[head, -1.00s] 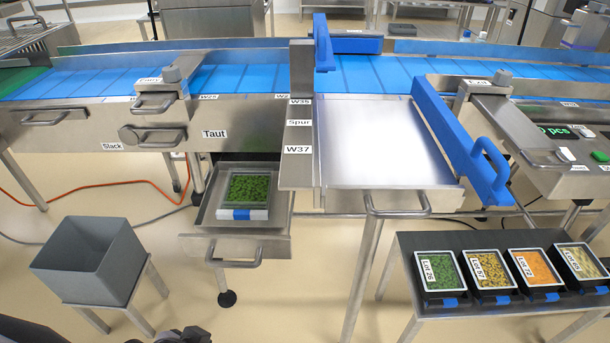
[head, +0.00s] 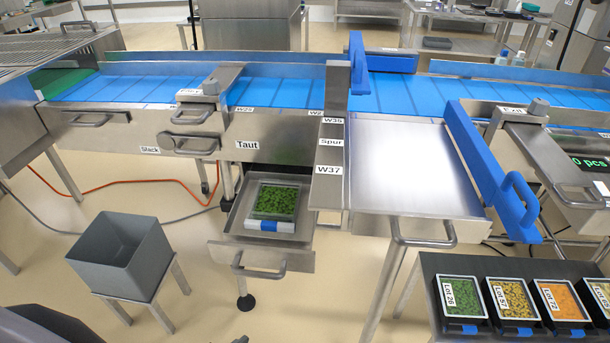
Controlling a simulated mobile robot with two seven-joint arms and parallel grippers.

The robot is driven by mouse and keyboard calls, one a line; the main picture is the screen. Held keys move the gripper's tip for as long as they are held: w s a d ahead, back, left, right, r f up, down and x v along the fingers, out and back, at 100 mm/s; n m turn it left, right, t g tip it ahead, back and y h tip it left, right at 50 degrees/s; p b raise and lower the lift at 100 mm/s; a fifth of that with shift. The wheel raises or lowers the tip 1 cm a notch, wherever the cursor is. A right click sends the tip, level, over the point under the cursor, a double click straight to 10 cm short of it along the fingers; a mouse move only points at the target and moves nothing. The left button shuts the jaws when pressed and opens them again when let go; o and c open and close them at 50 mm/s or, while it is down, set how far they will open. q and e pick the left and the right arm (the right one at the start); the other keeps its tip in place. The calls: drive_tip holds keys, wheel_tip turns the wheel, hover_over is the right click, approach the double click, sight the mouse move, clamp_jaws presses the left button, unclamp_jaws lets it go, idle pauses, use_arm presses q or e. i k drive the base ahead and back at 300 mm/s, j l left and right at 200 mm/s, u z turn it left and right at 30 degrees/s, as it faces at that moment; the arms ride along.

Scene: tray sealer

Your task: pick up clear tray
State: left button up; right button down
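A clear-walled tray (head: 259,214) of green contents sits in the pulled-out steel drawer (head: 225,237) below the conveyor. A white and blue strip (head: 271,224) lies along its front edge. It is level and nothing touches it from above. No gripper shows clearly in the head view.
A grey bin (head: 122,258) stands on a stool left of the drawer. The steel Spur plate (head: 405,165) and a blue-handled gate (head: 485,160) are to the right. A dark bench (head: 455,264) holds several lot trays. Floor in front of the drawer is open.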

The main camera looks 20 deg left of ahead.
sight(276, 204)
drive_tip(key=i+j+u, duration=0.15)
drive_tip(key=u, duration=0.75)
